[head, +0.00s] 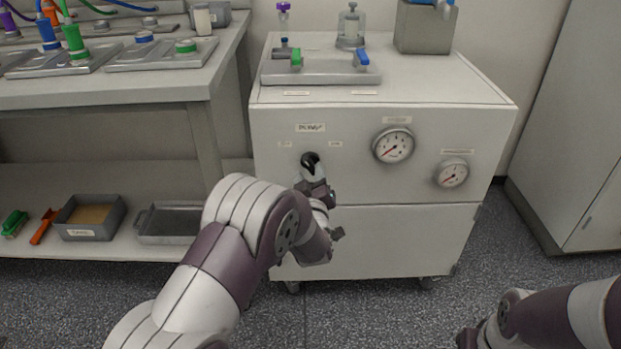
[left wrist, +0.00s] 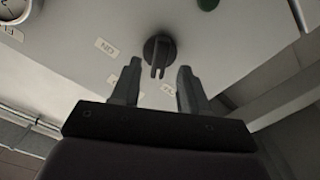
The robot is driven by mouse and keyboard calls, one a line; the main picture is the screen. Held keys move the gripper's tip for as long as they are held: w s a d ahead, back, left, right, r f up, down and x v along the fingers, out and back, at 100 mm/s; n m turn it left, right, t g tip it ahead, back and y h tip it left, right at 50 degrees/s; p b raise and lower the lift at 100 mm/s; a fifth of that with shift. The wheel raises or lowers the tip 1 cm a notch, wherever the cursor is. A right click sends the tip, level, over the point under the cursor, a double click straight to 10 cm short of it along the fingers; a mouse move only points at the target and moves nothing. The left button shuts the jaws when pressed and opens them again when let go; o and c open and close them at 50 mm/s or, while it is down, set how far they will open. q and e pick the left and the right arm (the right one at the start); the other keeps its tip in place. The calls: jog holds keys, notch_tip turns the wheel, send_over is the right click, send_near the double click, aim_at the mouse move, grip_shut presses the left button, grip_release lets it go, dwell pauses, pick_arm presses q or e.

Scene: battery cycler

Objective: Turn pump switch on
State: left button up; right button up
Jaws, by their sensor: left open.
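The pump switch (head: 310,160) is a dark round knob on the white cabinet's front panel, below a label that reads PUMP. My left gripper (head: 315,183) is in front of it and hides its lower part. In the left wrist view, the switch (left wrist: 160,50) is a dark disc with a raised bar handle. My left gripper (left wrist: 158,88) is open there, with a finger on either side below the switch and the bar's end pointing between them. I see no contact. My right arm enters at the lower right, but its gripper is not visible.
Two gauges, a left one (head: 393,146) and a right one (head: 451,173), sit right of the switch. A tray with green and blue valve handles (head: 320,78) is on the cabinet top (head: 430,90). A workbench (head: 110,90) with a lower shelf stands left.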

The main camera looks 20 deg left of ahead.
aim_at(310, 164)
pick_arm(q)
jog(key=shift+x, duration=1.3)
grip_shut()
